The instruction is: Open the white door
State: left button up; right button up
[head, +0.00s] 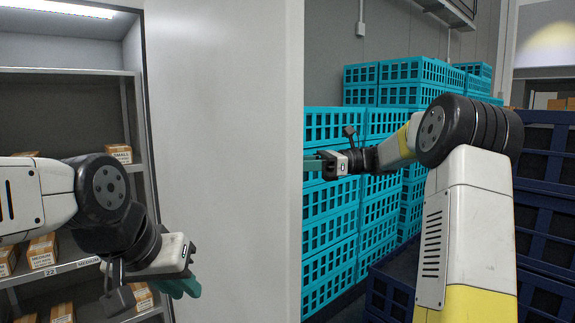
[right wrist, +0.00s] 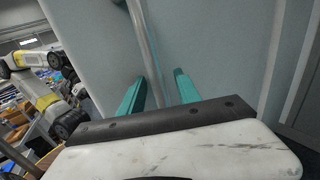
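The white door (head: 225,130) stands swung open, its broad face filling the middle of the head view. In the right wrist view a grey bar handle (right wrist: 146,42) runs along the door's pale face (right wrist: 90,50). My right gripper (head: 312,163) is at the door's right edge, its fingertips partly hidden behind it. In the right wrist view its teal fingers (right wrist: 160,92) are apart, with the bar between them and a gap beside it. My left gripper (head: 180,288) is low in front of the door's near face; its finger gap is unclear.
Metal shelves (head: 70,72) with small cardboard boxes (head: 43,250) show through the opening at left. Stacked teal crates (head: 330,215) stand right of the door, and dark blue crates (head: 545,190) stand at far right.

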jog(key=shift+d, duration=0.1)
jog(key=d, duration=0.7)
jog(key=shift+w+d, duration=0.3)
jog(key=shift+w, duration=0.05)
